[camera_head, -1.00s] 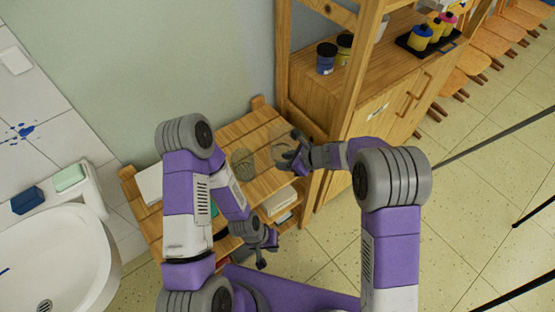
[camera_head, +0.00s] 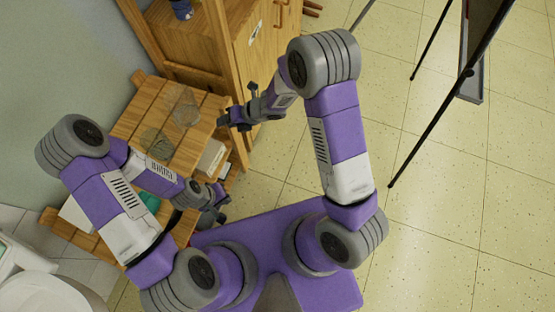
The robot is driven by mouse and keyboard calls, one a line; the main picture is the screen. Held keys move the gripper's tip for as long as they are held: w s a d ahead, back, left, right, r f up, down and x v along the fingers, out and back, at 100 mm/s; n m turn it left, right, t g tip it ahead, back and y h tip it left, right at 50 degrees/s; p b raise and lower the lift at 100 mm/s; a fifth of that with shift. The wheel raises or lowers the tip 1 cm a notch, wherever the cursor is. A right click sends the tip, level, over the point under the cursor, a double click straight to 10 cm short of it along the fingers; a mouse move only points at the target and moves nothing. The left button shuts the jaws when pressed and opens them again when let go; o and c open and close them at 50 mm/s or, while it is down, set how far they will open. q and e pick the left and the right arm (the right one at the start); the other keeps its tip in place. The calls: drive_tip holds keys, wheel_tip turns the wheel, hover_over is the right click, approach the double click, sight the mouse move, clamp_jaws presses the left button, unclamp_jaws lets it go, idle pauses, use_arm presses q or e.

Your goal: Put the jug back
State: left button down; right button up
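Two clear glass vessels stand on the wooden shelf unit's top (camera_head: 130,122). One vessel (camera_head: 185,108) is towards the back right and the other (camera_head: 154,140) is nearer the middle. I cannot tell which is the jug, and their handles are not clear. My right gripper (camera_head: 226,119) is just right of the back vessel, apart from it in the picture, over or beside the shelf's right edge. Nothing shows in it, but its finger gap is unclear. My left gripper (camera_head: 221,205) is low, off the shelf's front right side, with its fingers spread and empty.
A tall wooden cabinet (camera_head: 185,45) stands behind the shelf unit, with a dark blue jar (camera_head: 181,8) on it. A white sink (camera_head: 40,285) is at lower left. An easel with thin black legs (camera_head: 430,125) stands at right. Open tiled floor (camera_head: 440,240) lies between.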

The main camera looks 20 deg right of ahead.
drive_tip(key=s+d+f+m+h, duration=0.2)
drive_tip(key=s+d+f+m, duration=0.25)
drive_tip(key=m, duration=0.65)
drive_tip(key=s+d+f+m+h, duration=0.1)
drive_tip(key=s+d+f+m, duration=0.4)
drive_tip(key=m, duration=0.7)
drive_tip(key=s+d+f+m+g+h, duration=0.1)
drive_tip(key=s+f+m+g, duration=0.3)
drive_tip(key=s+m, duration=0.7)
drive_tip(key=m, duration=0.4)
drive_tip(key=shift+d, duration=0.15)
drive_tip(key=shift+r, duration=0.1)
wheel_tip(320, 180, up, 3)
drive_tip(key=p, duration=0.3)
